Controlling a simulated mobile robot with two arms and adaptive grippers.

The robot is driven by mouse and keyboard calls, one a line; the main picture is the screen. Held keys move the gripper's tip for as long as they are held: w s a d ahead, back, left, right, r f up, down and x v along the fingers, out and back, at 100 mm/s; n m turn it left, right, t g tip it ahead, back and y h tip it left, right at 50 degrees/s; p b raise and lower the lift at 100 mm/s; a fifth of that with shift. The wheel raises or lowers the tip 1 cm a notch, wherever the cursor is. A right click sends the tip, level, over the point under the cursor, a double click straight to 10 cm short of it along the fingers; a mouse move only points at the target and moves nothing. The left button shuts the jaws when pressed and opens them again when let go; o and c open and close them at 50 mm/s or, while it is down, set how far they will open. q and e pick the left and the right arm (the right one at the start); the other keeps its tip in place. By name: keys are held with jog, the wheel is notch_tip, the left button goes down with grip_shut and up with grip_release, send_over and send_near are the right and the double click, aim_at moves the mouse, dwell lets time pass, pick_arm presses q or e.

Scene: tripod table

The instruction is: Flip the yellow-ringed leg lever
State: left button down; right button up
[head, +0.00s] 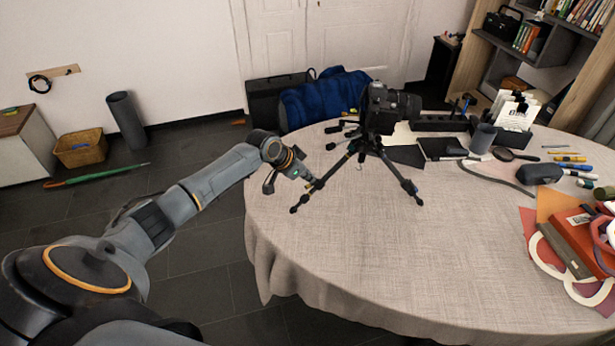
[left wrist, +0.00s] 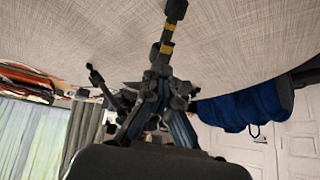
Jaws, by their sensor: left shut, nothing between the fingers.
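A small black tripod (head: 371,147) stands on the cloth-covered round table (head: 400,270) with a black camera (head: 384,108) on top. One tripod leg reaches toward the front left, beside my left gripper (head: 314,184). The left gripper is shut and empty at the table's left side; I cannot tell whether it touches the leg. In the left wrist view, the picture is upside down, and a dark leg with yellow rings (left wrist: 167,48) runs to the top edge. The lever on it is too small and dark to make out its position. My right gripper is out of view.
Behind the tripod are a dark organiser (head: 440,123) and a grey cup (head: 483,138). Pens, a dark pouch (head: 540,173) and red and orange items lie on the right. A blue cloth (head: 322,98) lies beyond the table. The table's front is clear.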

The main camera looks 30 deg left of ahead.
pick_arm(q)
jog(key=shift+w, duration=0.1)
dwell(0.3)
jog(key=shift+w+d+r, duration=0.2)
jog(key=shift+r, duration=0.05)
jog(key=c, duration=1.8)
grip_release()
jog(key=shift+r, duration=0.1)
jog(key=shift+r+p, duration=0.25)
jog(key=shift+p, duration=0.25)
jog(key=shift+p+v, duration=2.75)
jog(key=shift+p, duration=0.15)
